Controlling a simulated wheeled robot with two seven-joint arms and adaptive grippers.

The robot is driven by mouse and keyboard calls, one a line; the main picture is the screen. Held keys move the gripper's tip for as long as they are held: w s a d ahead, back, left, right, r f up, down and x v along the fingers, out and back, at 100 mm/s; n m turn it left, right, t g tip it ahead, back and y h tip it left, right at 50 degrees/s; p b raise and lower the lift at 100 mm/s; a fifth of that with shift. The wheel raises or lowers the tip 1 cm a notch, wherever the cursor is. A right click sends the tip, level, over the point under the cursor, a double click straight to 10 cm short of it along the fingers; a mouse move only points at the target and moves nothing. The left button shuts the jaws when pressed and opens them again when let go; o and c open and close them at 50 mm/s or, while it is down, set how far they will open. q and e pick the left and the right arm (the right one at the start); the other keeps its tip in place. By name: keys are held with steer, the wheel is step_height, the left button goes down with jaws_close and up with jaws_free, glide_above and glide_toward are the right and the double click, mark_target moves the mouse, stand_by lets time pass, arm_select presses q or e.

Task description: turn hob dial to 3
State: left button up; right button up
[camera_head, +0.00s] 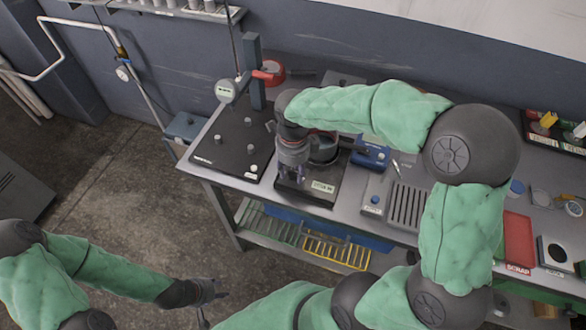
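The hob (318,200) is a small dark box with a pale label on its front, standing near the front edge of the workbench. A dark round pan (322,150) appears to sit on top of it, partly hidden by my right gripper. My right gripper (291,178) points down at the left front part of the hob. Its fingertips are small and dark there, and I cannot tell whether they touch or hold anything. The hob's dial cannot be made out. My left gripper (216,303) hangs low over the floor, away from the bench, with its fingers apart and empty.
A black plate with pegs and a dial gauge stand (228,140) is left of the hob. A blue device (370,157) and a slotted grey block (405,205) stand right. A red scrap tray (518,240) is further right. Yellow and blue bins (335,251) sit below.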

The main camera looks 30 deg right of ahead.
mark_target(293, 172)
steer(key=shift+r, duration=0.1)
step_height(293, 172, up, 12)
stand_by(0.5)
stand_by(0.5)
